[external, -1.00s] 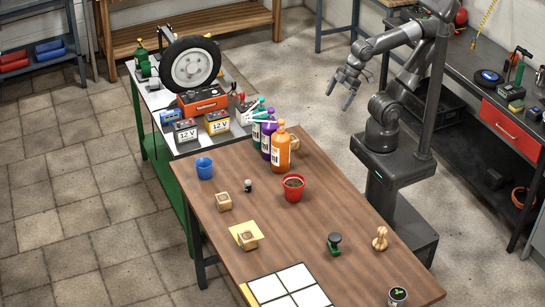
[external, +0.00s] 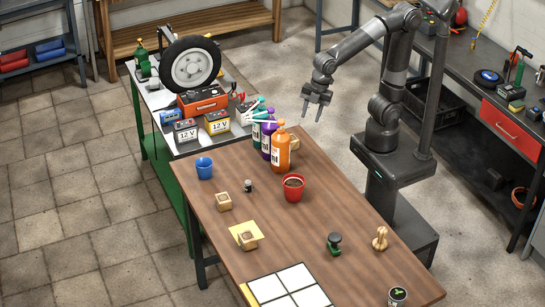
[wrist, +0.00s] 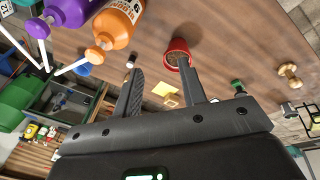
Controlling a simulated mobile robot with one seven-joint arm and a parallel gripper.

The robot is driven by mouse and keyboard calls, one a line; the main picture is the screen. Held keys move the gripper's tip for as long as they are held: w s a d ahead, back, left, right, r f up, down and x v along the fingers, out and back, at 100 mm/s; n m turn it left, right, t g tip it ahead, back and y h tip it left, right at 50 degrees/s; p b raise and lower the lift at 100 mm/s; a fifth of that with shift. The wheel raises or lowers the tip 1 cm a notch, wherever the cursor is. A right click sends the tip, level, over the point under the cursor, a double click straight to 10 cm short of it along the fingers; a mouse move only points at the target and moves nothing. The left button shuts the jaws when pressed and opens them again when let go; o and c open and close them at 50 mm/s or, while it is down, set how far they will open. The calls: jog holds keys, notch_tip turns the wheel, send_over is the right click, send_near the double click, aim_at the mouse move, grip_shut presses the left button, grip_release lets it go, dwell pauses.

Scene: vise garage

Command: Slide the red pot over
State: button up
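Orange (external: 281,150) and purple bottles stand close behind and left of the pot. A blue cup (external: 204,168), small wooden blocks (external: 223,201), a green-and-black stamp (external: 334,243) and a wooden knob piece (external: 380,238) stand on the table.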

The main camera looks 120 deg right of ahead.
jog(key=w+a+f+n+g, duration=0.1)
jog(key=w+f+n, duration=0.2)
jog(key=w, duration=0.1)
jog(key=w+a+f+n+g, duration=0.1)
jog(key=w+f+n, duration=0.1)
jog(key=w+f, duration=0.1)
jog(key=w+a+f+n, duration=0.1)
jog(key=w+f+n, duration=0.2)
jog(key=w+f, duration=0.1)
jog(key=shift+w+a+f+n+g, duration=0.15)
jog(key=shift+w+a+n+g, duration=0.15)
jog(key=shift+w+a+g, duration=0.1)
grip_shut()
notch_tip(320, 180, down, 10)
jog(key=shift+f, duration=0.1)
jog(key=a, duration=2)
jog(key=shift+a, duration=0.25)
